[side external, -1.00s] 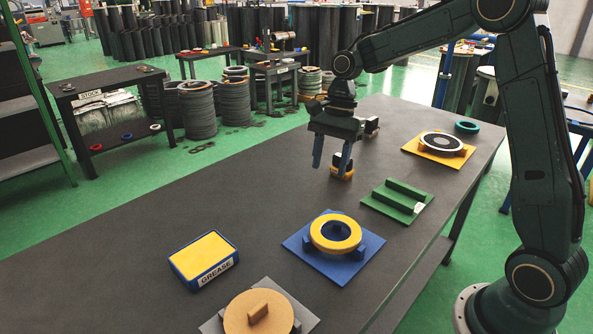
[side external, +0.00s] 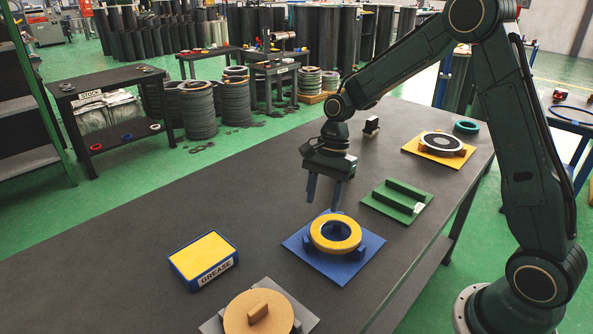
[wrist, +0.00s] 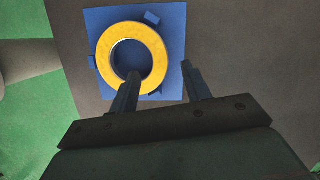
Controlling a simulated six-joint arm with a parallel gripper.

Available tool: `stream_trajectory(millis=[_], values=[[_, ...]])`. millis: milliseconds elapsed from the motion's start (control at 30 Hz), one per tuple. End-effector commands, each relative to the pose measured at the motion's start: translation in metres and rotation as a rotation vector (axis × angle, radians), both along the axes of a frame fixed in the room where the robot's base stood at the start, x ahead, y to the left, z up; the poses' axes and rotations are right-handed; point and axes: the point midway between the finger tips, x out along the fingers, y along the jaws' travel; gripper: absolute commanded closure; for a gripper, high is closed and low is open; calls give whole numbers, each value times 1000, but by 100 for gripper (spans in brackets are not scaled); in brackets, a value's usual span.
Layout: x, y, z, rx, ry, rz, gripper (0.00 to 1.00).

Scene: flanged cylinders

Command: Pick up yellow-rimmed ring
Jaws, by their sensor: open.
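The yellow-rimmed ring (side external: 335,247) lies flat on a blue square plate (side external: 370,243) with blue blocks around it. In the wrist view the ring (wrist: 104,60) shows at upper left, with the blue plate (wrist: 174,22) under it. My gripper (side external: 323,203) points down above the back edge of the plate, its fingers apart and nothing between them.
A grease box (side external: 204,260) and a tan knobbed disc (side external: 259,318) are nearer.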

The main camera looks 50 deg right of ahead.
Motion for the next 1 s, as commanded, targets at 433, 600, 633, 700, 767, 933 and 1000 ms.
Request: stream_trajectory(millis=[433, 600, 633, 700, 767, 933, 1000], values=[[-4, 9, -30, 0, 3, 1, 52], [-5, 13, -46, -1, 3, 1, 52], [-5, 13, -47, 0, 2, 1, 52], [-4, 14, -49, -1, 1, 0, 52], [-4, 14, -50, -1, 0, 0, 52], [-4, 14, -50, -1, 0, 0, 52], [-4, 14, -49, -1, 0, 0, 52]])
